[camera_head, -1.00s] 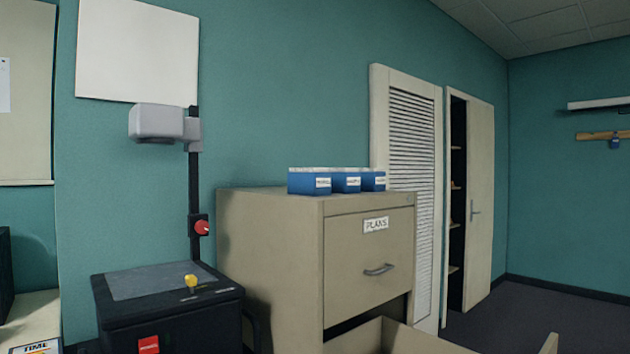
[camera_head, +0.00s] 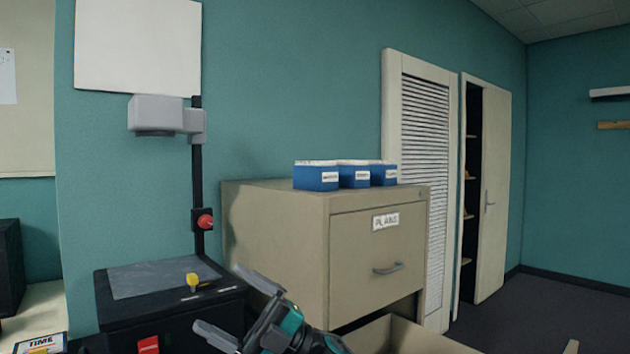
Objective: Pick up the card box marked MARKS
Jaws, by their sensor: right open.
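Three blue card boxes with white tops and small white labels stand in a row on top of the beige filing cabinet (camera_head: 275,235): a left box (camera_head: 316,182), a middle box (camera_head: 354,181) and a right box (camera_head: 384,178). The label writing is too small to read, so I cannot tell which is marked MARKS. My right gripper (camera_head: 229,304) is open and empty, low in front of the cabinet and the overhead projector, below and left of the boxes. My left gripper is not in view.
The cabinet's upper drawer, labelled PLANS (camera_head: 386,221), is shut; a lower drawer (camera_head: 400,335) stands pulled out. A black overhead projector (camera_head: 150,290) with an upright post and a grey head (camera_head: 157,115) stands left of the cabinet. A cupboard door (camera_head: 493,190) is ajar at right.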

